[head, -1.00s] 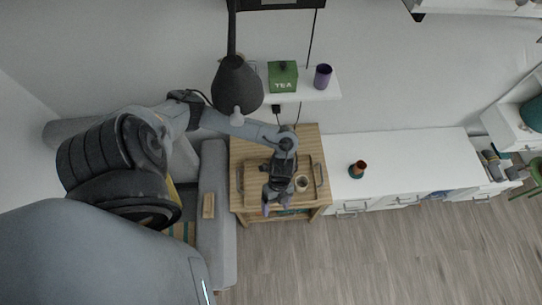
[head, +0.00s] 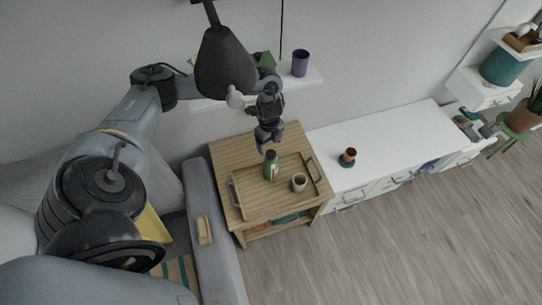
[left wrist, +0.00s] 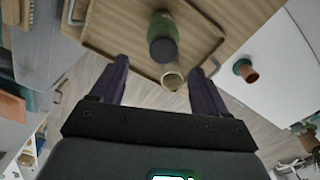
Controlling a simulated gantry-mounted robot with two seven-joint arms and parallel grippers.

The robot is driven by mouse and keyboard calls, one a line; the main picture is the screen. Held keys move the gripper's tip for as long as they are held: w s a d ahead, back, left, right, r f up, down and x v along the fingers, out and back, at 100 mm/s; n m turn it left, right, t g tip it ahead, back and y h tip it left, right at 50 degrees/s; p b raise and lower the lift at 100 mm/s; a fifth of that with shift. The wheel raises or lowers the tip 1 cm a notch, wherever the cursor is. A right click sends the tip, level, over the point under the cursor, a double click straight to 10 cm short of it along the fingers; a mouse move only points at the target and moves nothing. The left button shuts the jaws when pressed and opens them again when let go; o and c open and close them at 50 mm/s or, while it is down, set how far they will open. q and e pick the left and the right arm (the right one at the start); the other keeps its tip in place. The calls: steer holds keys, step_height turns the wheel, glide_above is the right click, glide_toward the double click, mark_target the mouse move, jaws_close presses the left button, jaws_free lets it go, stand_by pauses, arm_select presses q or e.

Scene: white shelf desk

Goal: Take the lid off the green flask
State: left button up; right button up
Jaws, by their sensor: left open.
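The green flask (head: 271,168) stands upright on a wooden tray (head: 244,206) on the small wooden table. Its dark lid (left wrist: 163,49) is on its top and points toward the camera in the left wrist view. My left gripper (head: 266,146) is above the flask, near its top in the head view. In the left wrist view the left gripper (left wrist: 159,66) has its two fingers apart, with nothing held between them. The flask (left wrist: 165,25) and lid appear beyond the fingertips, apart from them. My right gripper is not in view.
A wall shelf (head: 312,78) with a purple cup (head: 300,63) and a partly hidden green box is behind. A white cabinet (head: 385,140) holds a small brown-and-teal pot (head: 348,157).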

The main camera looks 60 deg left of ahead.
mark_target(271, 153)
arm_select(q)
steer(key=shift+w+f+b, duration=0.15)
steer(key=shift+f+b, duration=0.1)
steer(key=shift+f, duration=1.45)
steer(key=shift+w+f+b, duration=0.15)
steer(key=shift+f+b, duration=0.05)
steer(key=shift+f, duration=1.45)
steer(key=c, duration=1.1)
